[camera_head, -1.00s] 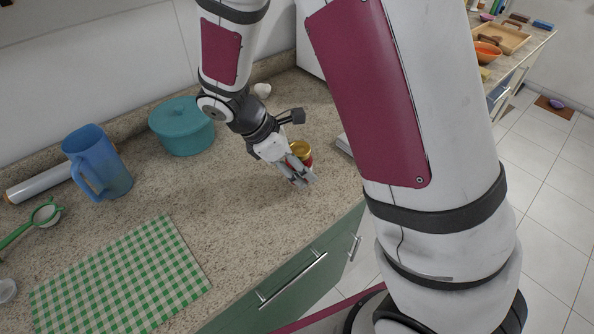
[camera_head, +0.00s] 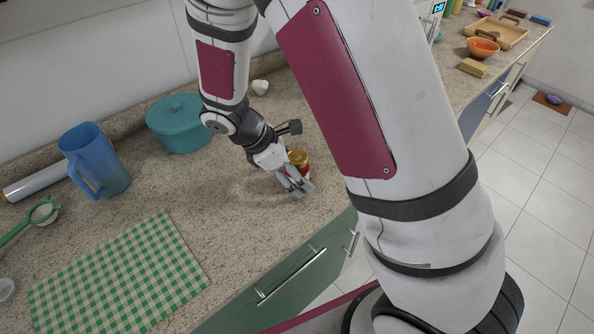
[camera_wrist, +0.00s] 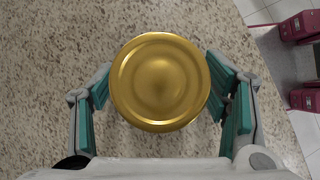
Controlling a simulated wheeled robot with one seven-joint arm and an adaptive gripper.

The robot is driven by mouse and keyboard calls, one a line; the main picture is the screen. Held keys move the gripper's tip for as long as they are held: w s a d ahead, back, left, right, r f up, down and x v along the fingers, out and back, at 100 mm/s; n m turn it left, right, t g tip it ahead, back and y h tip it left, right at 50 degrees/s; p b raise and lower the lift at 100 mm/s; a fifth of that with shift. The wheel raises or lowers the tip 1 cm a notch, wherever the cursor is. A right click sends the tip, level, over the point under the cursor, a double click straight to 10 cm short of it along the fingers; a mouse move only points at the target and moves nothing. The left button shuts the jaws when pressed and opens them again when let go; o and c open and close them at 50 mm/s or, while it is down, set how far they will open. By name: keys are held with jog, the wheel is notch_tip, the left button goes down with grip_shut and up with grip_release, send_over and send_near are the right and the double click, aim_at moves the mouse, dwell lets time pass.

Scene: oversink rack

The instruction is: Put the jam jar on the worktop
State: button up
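The jam jar (camera_head: 300,157) has a gold lid and a red body, and it is over the worktop (camera_head: 225,215) near its front edge. In the wrist view its round gold lid (camera_wrist: 160,82) is in the middle, between the teal finger pads. My gripper (camera_head: 299,187) is closed around the jar, with a finger on each side in the wrist view (camera_wrist: 165,105). The jar looks upright. The lid hides the fingertips and the jar's base, so I cannot tell whether the base touches the worktop.
A teal pot (camera_head: 180,125), a blue jug (camera_head: 97,162) and a green checked mat (camera_head: 118,278) are on the worktop to the left. A small white object (camera_head: 260,87) is behind my gripper. The worktop around the jar is clear. The floor drops away beyond the front edge.

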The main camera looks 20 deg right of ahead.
jog(key=shift+r, duration=0.1)
jog(key=v, duration=1.1)
jog(key=s+d+r+m+t+y, duration=0.2)
jog(key=s+d+r+m+y, duration=0.1)
jog(key=s+r+m, duration=0.4)
jog(key=s+d+r+m+t+y, duration=0.3)
jog(key=s+r+m, duration=0.4)
jog(key=s, duration=0.5)
jog(key=shift+r+m+t, duration=0.3)
jog(key=shift+r+m, duration=0.05)
jog(key=shift+m, duration=0.75)
